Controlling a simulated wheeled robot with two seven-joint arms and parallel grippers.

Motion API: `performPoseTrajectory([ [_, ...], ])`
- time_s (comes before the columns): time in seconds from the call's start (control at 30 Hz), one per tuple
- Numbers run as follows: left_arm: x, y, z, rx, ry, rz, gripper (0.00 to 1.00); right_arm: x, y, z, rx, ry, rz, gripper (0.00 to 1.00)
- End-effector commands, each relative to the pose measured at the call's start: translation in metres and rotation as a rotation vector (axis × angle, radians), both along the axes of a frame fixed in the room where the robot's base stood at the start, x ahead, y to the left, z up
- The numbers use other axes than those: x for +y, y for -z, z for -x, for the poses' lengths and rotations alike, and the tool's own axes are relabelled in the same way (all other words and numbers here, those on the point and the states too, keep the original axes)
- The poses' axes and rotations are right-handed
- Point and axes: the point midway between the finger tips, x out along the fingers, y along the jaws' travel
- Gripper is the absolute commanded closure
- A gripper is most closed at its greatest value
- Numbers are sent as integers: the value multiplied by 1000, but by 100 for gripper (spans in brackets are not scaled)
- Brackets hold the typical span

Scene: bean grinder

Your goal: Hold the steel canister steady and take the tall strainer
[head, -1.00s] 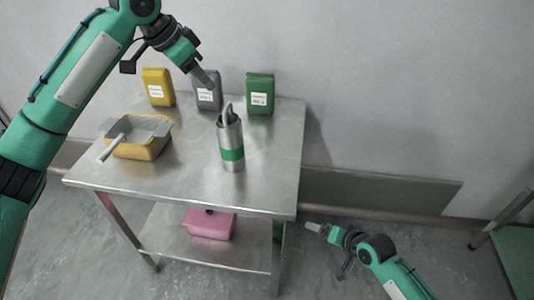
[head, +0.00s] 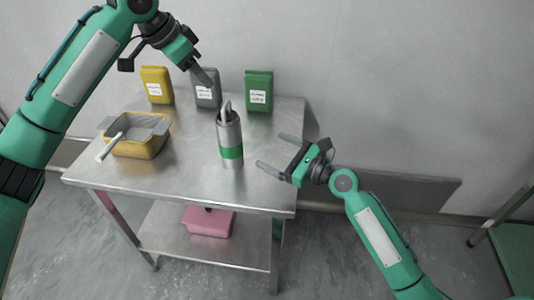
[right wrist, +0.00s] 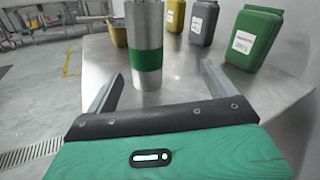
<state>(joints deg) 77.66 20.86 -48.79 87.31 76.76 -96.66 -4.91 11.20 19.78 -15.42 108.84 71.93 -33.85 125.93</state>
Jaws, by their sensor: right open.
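The steel canister (head: 230,145) with a green band stands upright near the middle of the metal table; its body also shows in the right wrist view (right wrist: 147,80). A grey looped piece, which looks like the top of the tall strainer (head: 226,108), sticks up from its mouth; the rest is hidden inside. My right gripper (head: 277,153) is open and empty over the table's right edge. Its fingers point at the canister, apart from it. My left gripper (head: 207,78) hangs above and behind the canister, in front of the grey bag; its fingers overlap, so its opening is unclear.
Yellow (head: 157,85), grey (head: 208,97) and green (head: 259,92) bags stand along the table's back. A yellow tub (head: 138,147) with a white-handled flat sieve (head: 150,125) sits at left. A pink box (head: 208,221) is on the lower shelf. The table's front is clear.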

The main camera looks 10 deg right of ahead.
Motion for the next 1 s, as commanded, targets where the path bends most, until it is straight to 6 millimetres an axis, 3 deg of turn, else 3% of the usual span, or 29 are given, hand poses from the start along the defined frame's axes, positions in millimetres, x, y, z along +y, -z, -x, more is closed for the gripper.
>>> performPoseTrajectory([
  [0.1, 0, 0, 0, 0, 0, 0, 64, 19, -1, 1, 85, -32, -95, 12],
  [0.37, 0, 0, 0, 0, 0, 0, 64, 38, -2, -6, 132, -50, -144, 12],
  [1.0, 0, 0, 0, 0, 0, 0, 64, 123, -1, -78, 131, -50, -139, 12],
])
